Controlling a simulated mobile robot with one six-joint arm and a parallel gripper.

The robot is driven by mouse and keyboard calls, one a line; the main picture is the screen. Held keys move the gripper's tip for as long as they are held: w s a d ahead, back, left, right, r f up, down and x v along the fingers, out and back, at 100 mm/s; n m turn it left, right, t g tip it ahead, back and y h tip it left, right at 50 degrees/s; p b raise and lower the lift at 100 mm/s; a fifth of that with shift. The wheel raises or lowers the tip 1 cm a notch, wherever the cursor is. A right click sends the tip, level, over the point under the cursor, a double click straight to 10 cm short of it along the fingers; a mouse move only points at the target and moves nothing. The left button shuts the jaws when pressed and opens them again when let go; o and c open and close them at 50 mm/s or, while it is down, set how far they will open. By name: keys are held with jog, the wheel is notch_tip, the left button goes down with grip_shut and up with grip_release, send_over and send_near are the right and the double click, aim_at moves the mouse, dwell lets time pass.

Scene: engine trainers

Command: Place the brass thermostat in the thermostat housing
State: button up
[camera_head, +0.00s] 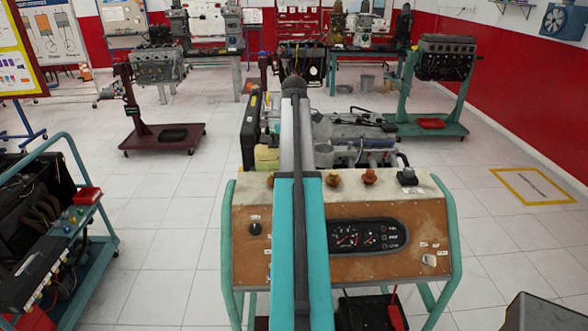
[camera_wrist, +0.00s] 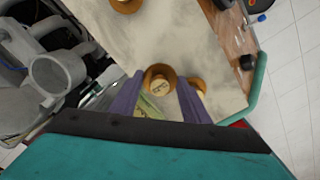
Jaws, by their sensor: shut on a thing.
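In the wrist view my gripper (camera_wrist: 158,90) has its two purple fingers closed on the brass thermostat (camera_wrist: 159,76), whose round end shows between them. I cannot tell whether it touches the worn top of the console or hangs above it. A grey, round, open-mouthed casting (camera_wrist: 48,76) on the engine at the left looks like the thermostat housing. The thermostat is apart from it, to its right. In the head view my arm hides the gripper and the held thermostat.
Other brass pieces stand on the console top (camera_head: 430,188): one beside my right finger (camera_wrist: 197,84), others further along (camera_head: 333,178) (camera_head: 370,176). A black part (camera_head: 407,177) sits at its right end. The engine (camera_head: 350,135) lies behind the console. A teal rail (camera_wrist: 259,88) edges the console.

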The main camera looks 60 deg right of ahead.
jog(key=shift+f+p, duration=0.4)
jog(key=shift+f, duration=0.25)
jog(key=shift+f+p, duration=0.45)
jog(key=shift+f, duration=0.65)
jog(key=shift+f, duration=0.15)
jog(key=o, duration=0.9)
jog(key=shift+r+b, duration=1.65)
jog(key=shift+r, duration=4.5)
